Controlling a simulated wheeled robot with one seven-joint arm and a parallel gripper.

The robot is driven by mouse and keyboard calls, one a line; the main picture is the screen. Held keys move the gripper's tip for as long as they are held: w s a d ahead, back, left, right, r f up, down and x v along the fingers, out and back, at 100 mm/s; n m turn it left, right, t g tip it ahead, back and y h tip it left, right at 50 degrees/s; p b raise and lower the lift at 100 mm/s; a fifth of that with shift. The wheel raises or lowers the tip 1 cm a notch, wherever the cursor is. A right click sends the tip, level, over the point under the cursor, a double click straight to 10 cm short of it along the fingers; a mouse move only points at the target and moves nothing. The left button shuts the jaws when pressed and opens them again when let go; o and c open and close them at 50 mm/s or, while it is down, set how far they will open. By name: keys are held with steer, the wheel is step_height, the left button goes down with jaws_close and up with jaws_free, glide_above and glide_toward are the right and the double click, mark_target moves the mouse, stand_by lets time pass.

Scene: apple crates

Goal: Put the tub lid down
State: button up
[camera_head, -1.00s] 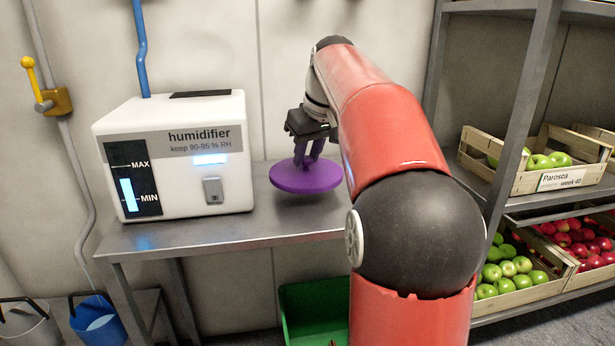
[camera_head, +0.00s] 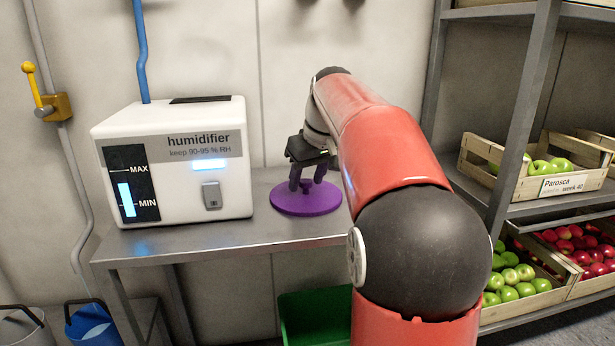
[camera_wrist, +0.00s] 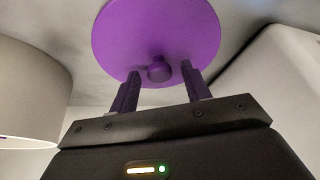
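The purple tub lid (camera_head: 306,201), a round disc, lies flat on the steel bench (camera_head: 222,238), to the right of the humidifier. In the wrist view the lid (camera_wrist: 122,36) shows its small round knob (camera_wrist: 159,71) at the near part of the picture. My gripper (camera_head: 309,178) is just above the lid, pointing down. In the wrist view its two fingers (camera_wrist: 159,84) stand apart on either side of the knob, with a gap on each side. My gripper is open and holds nothing.
The white humidifier (camera_head: 178,170) stands on the bench left of the lid. A shelf rack with apple crates (camera_head: 559,186) is at the right. A green crate (camera_head: 315,308) sits below the bench, and a blue bucket (camera_head: 93,325) is at lower left. The bench front is clear.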

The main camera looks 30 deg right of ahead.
steer(key=shift+r, duration=0.4)
steer(key=a+p+v, duration=0.1)
steer(key=p+v, duration=0.2)
steer(key=v, duration=0.9)
steer(key=s+a+f, duration=0.7)
steer(key=s+a, duration=0.1)
steer(key=a, duration=0.1)
steer(key=s+a+f, duration=0.3)
steer(key=s+f, duration=0.3)
steer(key=f, duration=0.2)
steer(key=s+a+f+m+t, duration=0.1)
steer(key=s+a+f, duration=0.2)
steer(key=s+f, duration=0.4)
steer(key=shift+s+f+h, duration=0.3)
steer(key=shift+f, duration=0.35)
